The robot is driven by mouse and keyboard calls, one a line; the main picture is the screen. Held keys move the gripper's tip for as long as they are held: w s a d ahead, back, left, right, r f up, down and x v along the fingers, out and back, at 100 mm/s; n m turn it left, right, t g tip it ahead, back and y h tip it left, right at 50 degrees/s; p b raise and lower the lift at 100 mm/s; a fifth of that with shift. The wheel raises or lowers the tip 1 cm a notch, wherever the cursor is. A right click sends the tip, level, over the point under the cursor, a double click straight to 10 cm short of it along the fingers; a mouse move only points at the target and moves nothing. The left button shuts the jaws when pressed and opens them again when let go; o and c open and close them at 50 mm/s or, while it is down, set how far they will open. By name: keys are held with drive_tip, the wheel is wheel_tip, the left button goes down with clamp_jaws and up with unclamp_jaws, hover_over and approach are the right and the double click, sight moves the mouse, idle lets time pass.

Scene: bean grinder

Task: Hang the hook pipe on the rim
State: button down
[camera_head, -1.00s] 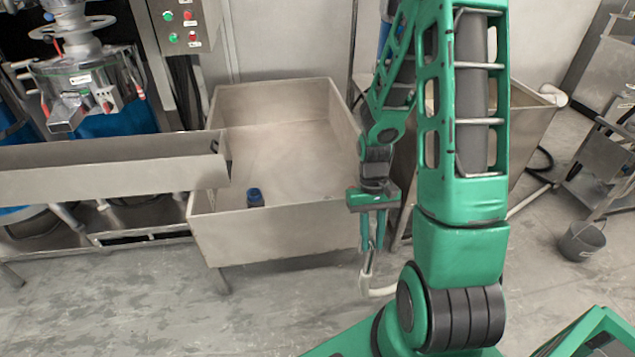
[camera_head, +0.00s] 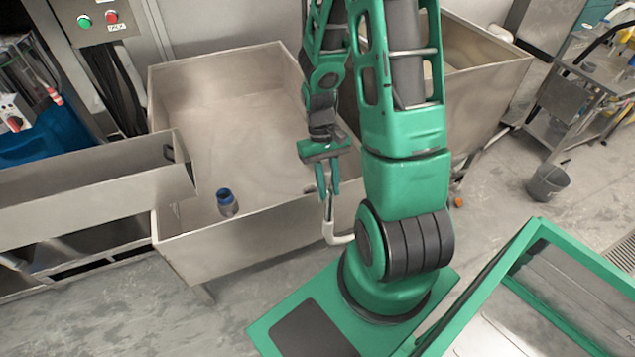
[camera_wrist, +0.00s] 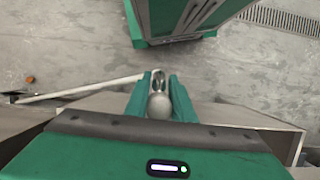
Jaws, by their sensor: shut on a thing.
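My gripper (camera_head: 328,192) hangs at the near right corner of a metal bin. It is shut on the hook pipe (camera_head: 338,239), whose grey shaft points down and whose pale bent end shows below the fingers. In the wrist view, my green fingers (camera_wrist: 160,95) clasp the pipe's rounded grey end, and a pale length of the pipe (camera_wrist: 85,90) runs off to the left. The bin's near rim (camera_head: 260,210) passes close beside or behind the gripper. I cannot tell whether the pipe touches it.
A blue-capped jar (camera_head: 226,203) sits inside the bin. A second metal bin (camera_head: 480,75) stands to the right, behind my arm. A long trough (camera_head: 90,195) reaches the bin from the left. A bucket (camera_head: 548,184) and a cart (camera_head: 575,100) stand farther right. Open floor lies in front.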

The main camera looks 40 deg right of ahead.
drive_tip(key=shift+w+a, duration=0.25)
drive_tip(key=shift+w+d, duration=1.25)
drive_tip(key=shift+w, duration=2.8)
wheel_tip(320, 180, down, 11)
drive_tip(key=shift+w, duration=0.1)
drive_tip(key=c, duration=1.4)
unclamp_jaws()
drive_tip(key=shift+c, duration=0.2)
drive_tip(key=shift+r, duration=0.1)
